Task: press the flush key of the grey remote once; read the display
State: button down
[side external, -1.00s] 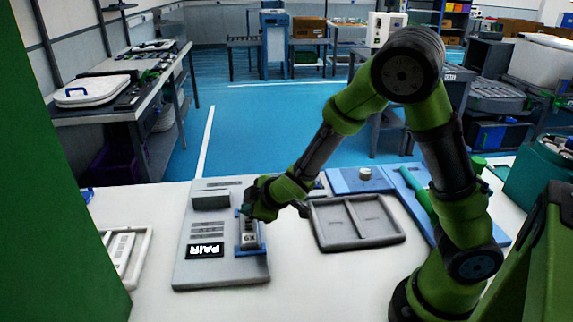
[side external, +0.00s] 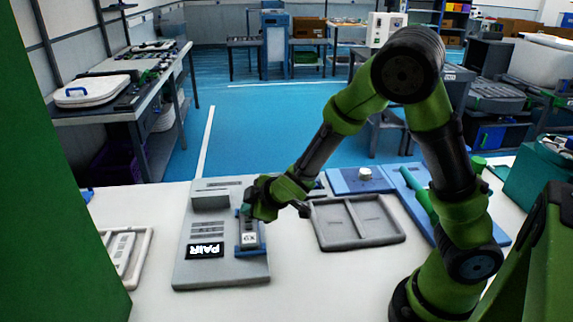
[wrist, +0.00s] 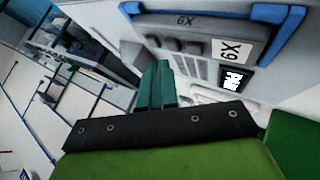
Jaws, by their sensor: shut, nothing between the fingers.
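The grey remote (side external: 249,238) sits in a blue holder (side external: 240,252) on the light grey test board (side external: 205,274). I cannot tell which key is the flush key. The black display (side external: 205,250) on the board reads "PAIR" in white; it also shows in the wrist view (wrist: 233,80). My gripper (side external: 246,212) is shut and empty at the far end of the remote. Its teal fingertips (wrist: 157,66) appear just beside the keys; contact is unclear.
A grey divided tray (side external: 355,222) lies right of the board, and a blue plate with a white knob (side external: 365,174) stands behind it. A white tray (side external: 125,255) lies to the left. Bare white table lies in front of the board.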

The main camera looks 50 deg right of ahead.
aim_at(251, 223)
jog(key=shift+f, duration=0.15)
dwell(0.4)
jog(key=shift+f, duration=0.3)
jog(key=shift+f, duration=0.45)
dwell(0.5)
jog(key=shift+r, duration=0.9)
notch_tip(251, 223, up, 5)
dwell(0.6)
dwell(0.5)
